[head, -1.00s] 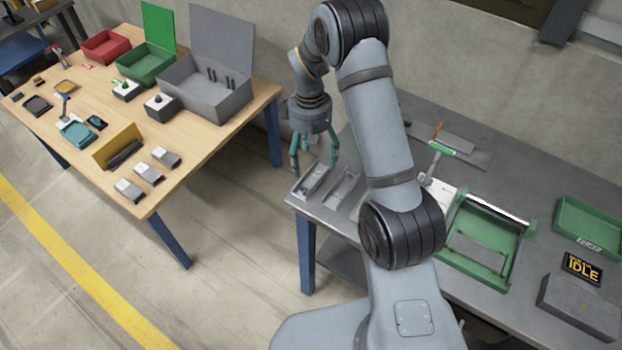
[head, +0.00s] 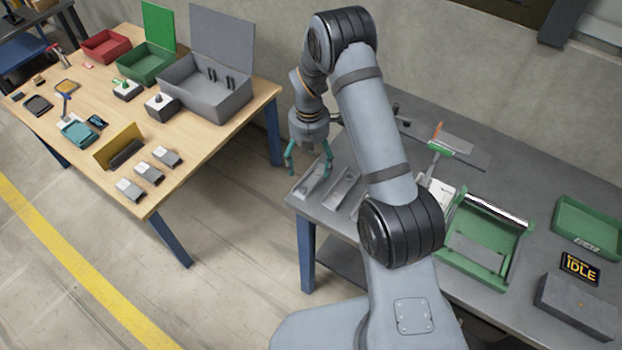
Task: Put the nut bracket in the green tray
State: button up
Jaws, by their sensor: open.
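My gripper (head: 309,168) has teal fingers spread open and empty. It points down over the left end of the grey metal bench, above two narrow grey metal trays or channels (head: 343,190). Its fingers overlap the left one (head: 311,186) in the picture; I cannot tell whether they touch it. I cannot clearly make out the nut bracket; any small part in these trays is too small to identify. A green tray (head: 565,232) stands at the right end of the bench, with a small pale marking or part at its front.
A green fixture (head: 506,262) with a grey plate stands mid-bench, left of a dark box (head: 578,305) and an IDLE display (head: 581,268). My arm hides part of the bench. The wooden table (head: 205,150) at left carries several bins, including another green one (head: 150,68).

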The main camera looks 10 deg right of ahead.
aim_at(308, 180)
jog(key=shift+w+a+f+p, duration=0.1)
jog(key=shift+f+p, duration=0.6)
jog(key=shift+f, duration=0.8)
jog(key=shift+w+a+f+p, duration=0.1)
jog(key=shift+f+p, duration=0.6)
jog(key=shift+f, duration=0.8)
jog(key=shift+c, duration=0.2)
jog(key=c, duration=1.4)
jog(key=shift+r, duration=0.1)
